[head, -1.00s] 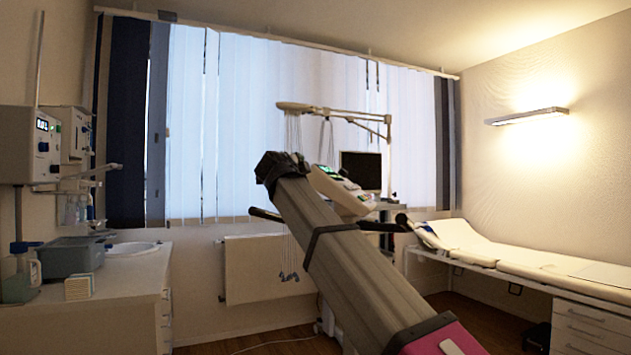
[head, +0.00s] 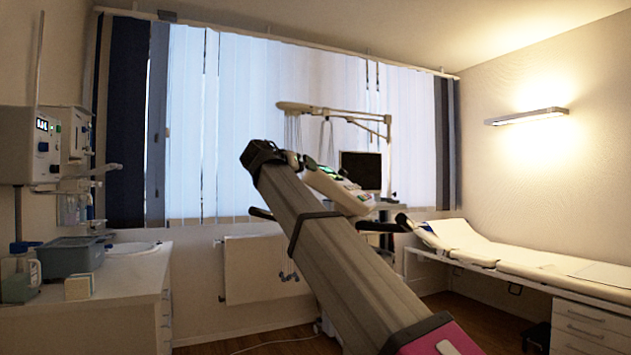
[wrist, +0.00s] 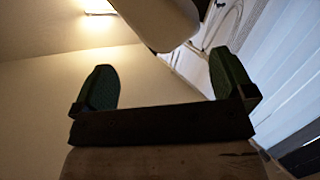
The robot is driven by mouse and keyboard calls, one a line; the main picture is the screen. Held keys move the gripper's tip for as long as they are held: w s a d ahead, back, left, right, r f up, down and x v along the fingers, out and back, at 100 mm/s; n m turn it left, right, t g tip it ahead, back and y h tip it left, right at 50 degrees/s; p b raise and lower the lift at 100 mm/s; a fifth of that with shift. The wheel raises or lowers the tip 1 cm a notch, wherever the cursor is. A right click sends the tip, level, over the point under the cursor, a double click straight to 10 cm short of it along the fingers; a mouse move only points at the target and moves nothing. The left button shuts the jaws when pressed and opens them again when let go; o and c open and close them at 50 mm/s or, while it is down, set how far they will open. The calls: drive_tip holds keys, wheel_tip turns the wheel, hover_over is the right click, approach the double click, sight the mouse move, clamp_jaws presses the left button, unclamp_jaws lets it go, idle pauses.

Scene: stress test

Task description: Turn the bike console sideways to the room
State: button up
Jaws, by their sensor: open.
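The bike console (head: 338,188) is a pale slanted panel with lit green displays, just right of my arm in the head view. Its left part is hidden behind the arm. Black handlebar ends (head: 404,222) stick out either side. In the wrist view a pale rounded body, probably the console (wrist: 160,22), reaches down from the top edge between and beyond the fingertips. My gripper (wrist: 162,60) is open, with its two dark green fingers wide apart. Nothing is held. I cannot tell whether a finger touches the console.
A monitor (head: 361,171) and a jointed overhead arm (head: 335,112) with hanging cables stand behind the bike. An examination couch (head: 510,255) is at right. A counter (head: 100,300) with a grey-blue box (head: 72,257) is at left. A radiator (head: 262,265) is under the window.

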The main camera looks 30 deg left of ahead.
sight(314, 179)
drive_tip(key=w+n, duration=0.2)
drive_tip(key=w, duration=0.1)
drive_tip(key=w+f+n, duration=0.1)
drive_tip(key=w+n, duration=0.1)
drive_tip(key=w, duration=0.1)
drive_tip(key=w+f+n, duration=0.1)
drive_tip(key=w, duration=0.2)
drive_tip(key=shift+w+d+f+n+g+h, duration=0.1)
drive_tip(key=shift+w+d+n+g+h, duration=0.2)
drive_tip(key=shift+w+d+n+g, duration=0.1)
idle(0.4)
